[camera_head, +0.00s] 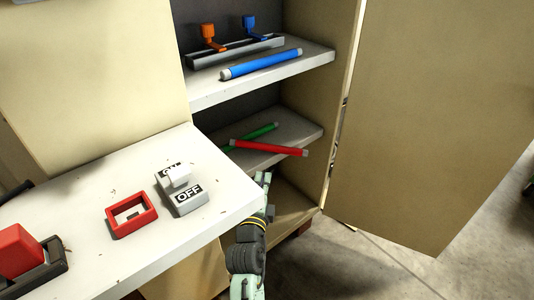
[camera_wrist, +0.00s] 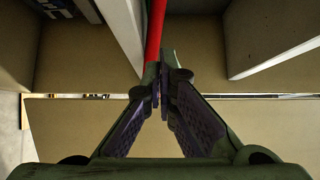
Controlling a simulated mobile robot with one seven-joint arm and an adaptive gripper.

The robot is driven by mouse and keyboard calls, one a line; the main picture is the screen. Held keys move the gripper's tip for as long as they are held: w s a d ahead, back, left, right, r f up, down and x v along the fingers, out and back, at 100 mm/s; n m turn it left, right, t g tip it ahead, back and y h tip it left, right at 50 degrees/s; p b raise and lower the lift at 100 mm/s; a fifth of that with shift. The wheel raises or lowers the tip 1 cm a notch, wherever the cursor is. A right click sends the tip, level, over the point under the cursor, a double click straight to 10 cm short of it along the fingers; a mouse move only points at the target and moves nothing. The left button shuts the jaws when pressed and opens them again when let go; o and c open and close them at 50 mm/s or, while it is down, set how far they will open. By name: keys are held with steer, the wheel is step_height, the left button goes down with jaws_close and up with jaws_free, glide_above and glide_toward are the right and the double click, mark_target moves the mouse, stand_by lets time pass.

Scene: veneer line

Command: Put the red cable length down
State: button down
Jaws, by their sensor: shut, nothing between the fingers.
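The red cable length (camera_head: 270,148) lies on the lower cabinet shelf, crossing the green cable length (camera_head: 262,131); its right end is near the shelf's front edge. My gripper (camera_head: 263,177) is just in front of and below that shelf in the head view. In the wrist view, the fingers of my gripper (camera_wrist: 160,88) are closed together with nothing between them. The red cable length (camera_wrist: 155,28) shows just beyond the fingertips there. I cannot tell whether the fingertips touch it.
The upper shelf (camera_head: 215,93) holds a blue cable length (camera_head: 261,64) and a rack (camera_head: 235,51) with orange and blue pieces. The cabinet door (camera_head: 430,120) stands open at right. A white counter (camera_head: 75,215) at left carries an ON/OFF switch (camera_head: 180,190) and a red frame (camera_head: 131,214).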

steer(key=p, duration=0.3)
glide_toward(270, 147)
steer(key=w, duration=0.3)
steer(key=w+d, duration=0.1)
steer(key=w, duration=0.1)
steer(key=shift+r, duration=0.2)
steer(key=shift+w+f, duration=0.15)
steer(key=shift+w, duration=0.55)
steer(key=shift+w+d+f+b, duration=0.1)
steer(key=shift+w+f+b, duration=0.1)
steer(key=shift+w+b, duration=0.35)
steer(key=shift+w+d+f+b, duration=0.1)
steer(key=shift+w+d+b, duration=0.05)
steer(key=shift+w+b, duration=0.85)
steer(key=shift+w, duration=0.35)
steer(key=shift+r, duration=0.25)
steer(key=shift+s+d, duration=0.1)
